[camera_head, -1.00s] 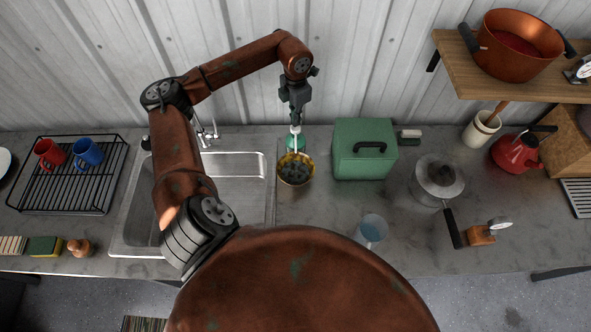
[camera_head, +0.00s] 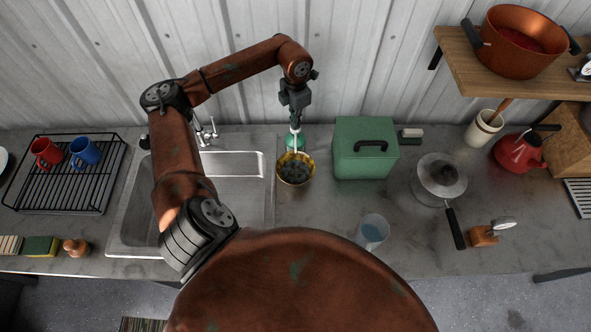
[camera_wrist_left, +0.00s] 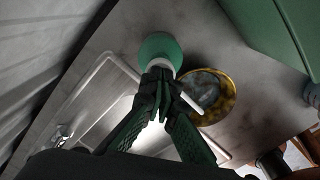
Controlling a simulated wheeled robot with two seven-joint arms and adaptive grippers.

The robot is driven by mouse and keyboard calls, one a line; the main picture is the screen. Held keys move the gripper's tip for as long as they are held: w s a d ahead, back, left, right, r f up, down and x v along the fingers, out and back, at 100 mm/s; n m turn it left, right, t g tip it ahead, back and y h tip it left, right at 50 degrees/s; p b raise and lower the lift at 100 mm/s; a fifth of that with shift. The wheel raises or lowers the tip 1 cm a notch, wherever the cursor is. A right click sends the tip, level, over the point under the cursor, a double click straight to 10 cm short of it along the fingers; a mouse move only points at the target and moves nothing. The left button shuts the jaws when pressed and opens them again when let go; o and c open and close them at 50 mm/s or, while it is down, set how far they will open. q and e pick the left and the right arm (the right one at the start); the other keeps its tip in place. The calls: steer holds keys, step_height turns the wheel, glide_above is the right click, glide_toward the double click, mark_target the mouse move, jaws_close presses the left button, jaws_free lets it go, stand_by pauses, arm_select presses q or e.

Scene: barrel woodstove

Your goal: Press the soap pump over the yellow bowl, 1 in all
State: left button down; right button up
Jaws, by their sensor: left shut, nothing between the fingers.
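The green soap pump (camera_head: 295,141) stands on the counter just behind the yellow bowl (camera_head: 295,181), with its white spout pointing toward the bowl. In the left wrist view, the pump's green body (camera_wrist_left: 160,47) shows beyond my fingertips and its white spout (camera_wrist_left: 191,102) reaches over the yellow bowl's rim (camera_wrist_left: 234,98). The bowl has dark grey contents. My left gripper (camera_head: 296,121) points down at the top of the pump. Its fingertips (camera_wrist_left: 160,76) are shut and empty, at or touching the pump head, which they partly hide. My right gripper is out of view.
A green box (camera_head: 365,160) stands right of the bowl and pump. The metal sink (camera_head: 245,190) is to the left, with a tap (camera_head: 206,132) behind it.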

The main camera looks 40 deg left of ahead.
arm_select(q)
steer(key=shift+f+b, duration=0.3)
steer(key=shift+f, duration=0.3)
steer(key=shift+r, duration=0.2)
steer(key=shift+r+p, duration=0.9)
steer(key=shift+r, duration=0.65)
steer(key=shift+r, duration=0.15)
step_height(320, 180, up, 6)
steer(key=p, duration=0.3)
